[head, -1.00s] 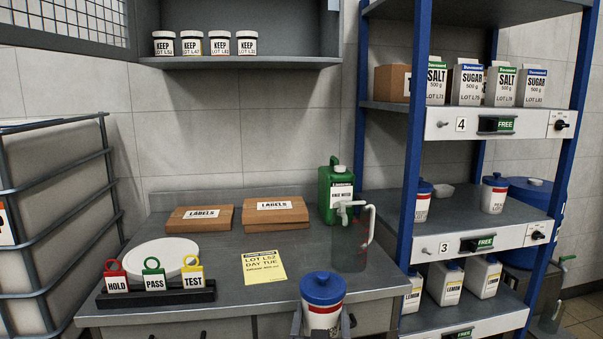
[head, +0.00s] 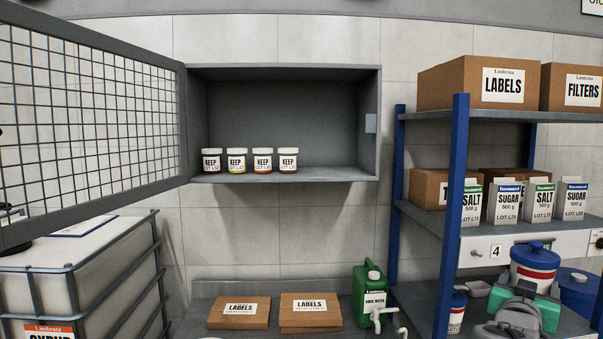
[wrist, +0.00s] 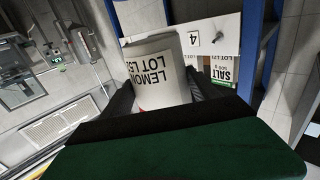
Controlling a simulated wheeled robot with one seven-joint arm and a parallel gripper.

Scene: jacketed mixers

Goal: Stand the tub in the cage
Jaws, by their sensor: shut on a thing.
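The tub (head: 534,268) is white with a blue lid and a red band. It is in my gripper (head: 532,290), upright, in front of the shelf rack at the right of the head view. In the wrist view, the tub (wrist: 152,75) shows a label reading LEMON and a partly covered lot line. My dark fingers (wrist: 160,92) are shut on it from both sides. The cage (head: 350,174) is a grey wall cabinet at centre, its mesh door (head: 95,110) swung open to the left. The tub is well to the right of and below the cage opening.
Several KEEP jars (head: 237,160) stand on the left half of the cage floor; the right half is clear. The blue-post rack (head: 452,200) holds salt and sugar cartons (head: 503,203). A green jerrycan (head: 369,290) and flat LABELS boxes (head: 310,311) sit on the counter below.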

